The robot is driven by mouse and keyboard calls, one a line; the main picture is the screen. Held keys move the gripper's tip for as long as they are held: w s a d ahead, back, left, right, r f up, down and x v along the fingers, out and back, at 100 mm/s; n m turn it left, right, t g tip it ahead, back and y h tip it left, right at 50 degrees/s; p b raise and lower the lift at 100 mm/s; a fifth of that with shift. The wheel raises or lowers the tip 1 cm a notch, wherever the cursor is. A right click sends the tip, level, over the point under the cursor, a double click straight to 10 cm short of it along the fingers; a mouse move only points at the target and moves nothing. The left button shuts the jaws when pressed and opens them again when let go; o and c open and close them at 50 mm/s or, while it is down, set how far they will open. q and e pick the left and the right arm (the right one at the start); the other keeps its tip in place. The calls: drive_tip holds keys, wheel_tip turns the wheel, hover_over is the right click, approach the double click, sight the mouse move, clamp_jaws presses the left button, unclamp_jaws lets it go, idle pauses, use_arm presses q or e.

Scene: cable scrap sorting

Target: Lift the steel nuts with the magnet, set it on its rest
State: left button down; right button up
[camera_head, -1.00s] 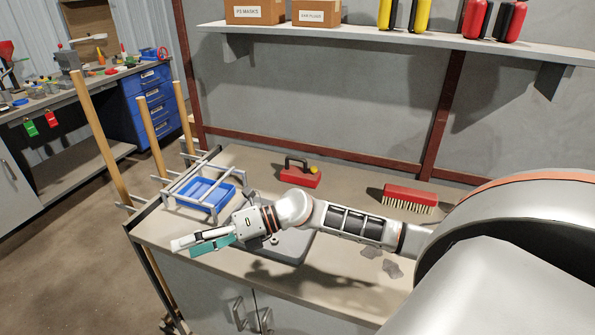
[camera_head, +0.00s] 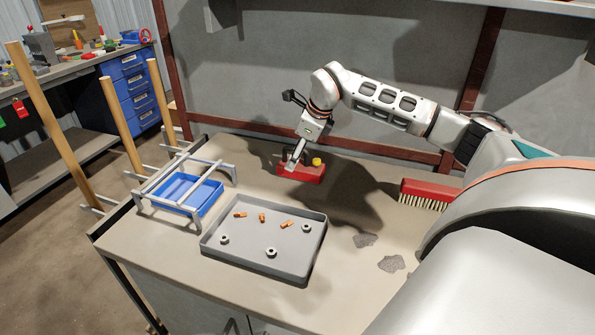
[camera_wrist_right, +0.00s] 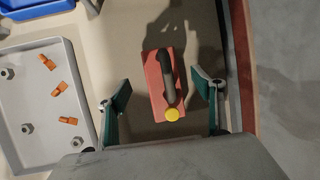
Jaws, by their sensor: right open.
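The red magnet block (camera_head: 312,175) with a dark handle and yellow knob stands toward the back of the bench. My right gripper (camera_head: 293,160) is at the magnet's left end in the head view, pointing down over it. In the right wrist view its teal-padded fingers (camera_wrist_right: 160,80) are spread, with the magnet (camera_wrist_right: 154,92) and its handle between and beyond them, not gripped. Three steel nuts (camera_head: 271,252) lie in the grey tray (camera_head: 224,253) with three copper pieces (camera_head: 262,217). A grey metal frame (camera_head: 228,169), perhaps the rest, stands over a blue bin (camera_head: 207,196). My left gripper is out of view.
A red brush (camera_head: 428,193) lies at the right of the bench. Two grey granular patches (camera_head: 365,240) lie right of the tray. Wooden handles (camera_head: 122,122) stand beyond the bench's left edge. The wall is close behind the magnet.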

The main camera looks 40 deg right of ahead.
sight(301, 162)
drive_tip(key=x, duration=0.5)
drive_tip(key=shift+f+b, duration=0.35)
drive_tip(key=shift+r, duration=0.1)
drive_tip(key=c, duration=1.6)
drive_tip(key=shift+w+r, duration=0.1)
clamp_jaws()
